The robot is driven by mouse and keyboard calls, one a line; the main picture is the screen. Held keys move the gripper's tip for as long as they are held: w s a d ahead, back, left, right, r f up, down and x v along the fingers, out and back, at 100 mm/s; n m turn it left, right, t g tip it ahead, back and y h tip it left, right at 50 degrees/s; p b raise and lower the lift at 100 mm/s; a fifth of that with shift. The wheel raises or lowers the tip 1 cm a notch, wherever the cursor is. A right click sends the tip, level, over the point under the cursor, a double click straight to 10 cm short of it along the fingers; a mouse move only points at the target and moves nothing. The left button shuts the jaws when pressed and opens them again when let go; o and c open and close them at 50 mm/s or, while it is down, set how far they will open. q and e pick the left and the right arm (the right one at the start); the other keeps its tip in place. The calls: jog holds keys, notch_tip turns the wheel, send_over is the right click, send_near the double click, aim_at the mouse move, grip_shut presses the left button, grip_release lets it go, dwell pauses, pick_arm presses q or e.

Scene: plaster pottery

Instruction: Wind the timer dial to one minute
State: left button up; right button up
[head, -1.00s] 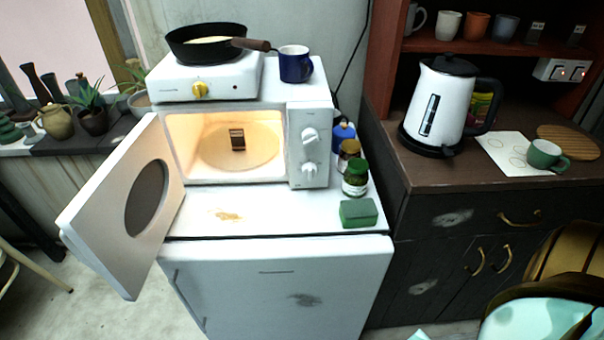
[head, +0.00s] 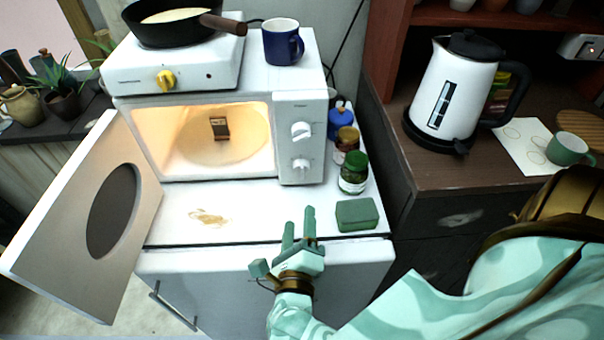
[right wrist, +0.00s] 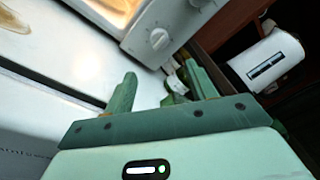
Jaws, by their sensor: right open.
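The white microwave (head: 308,108) stands on the white fridge with its door (head: 80,215) swung open to the left. Its right-hand panel carries two white dials, an upper dial (head: 301,130) and a lower dial (head: 300,165); I cannot read which is the timer. One dial (right wrist: 158,38) also shows in the right wrist view, beyond the fingertips. My right gripper (head: 299,222) is open and empty, below and in front of the panel, apart from both dials. It also shows in the right wrist view (right wrist: 160,88). My left gripper is out of view.
A green sponge (head: 357,215) and jars (head: 353,173) stand right of the panel. A hotplate (head: 190,68) with a pan (head: 170,22) and a blue mug (head: 282,42) are on top. A small brown object (head: 219,128) sits inside the lit microwave. The fridge top before the panel is mostly clear.

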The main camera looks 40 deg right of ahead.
aim_at(302, 175)
jog(key=x, duration=1.3)
jog(key=shift+s+b, duration=0.1)
jog(key=shift+b, duration=0.25)
jog(key=c, duration=1)
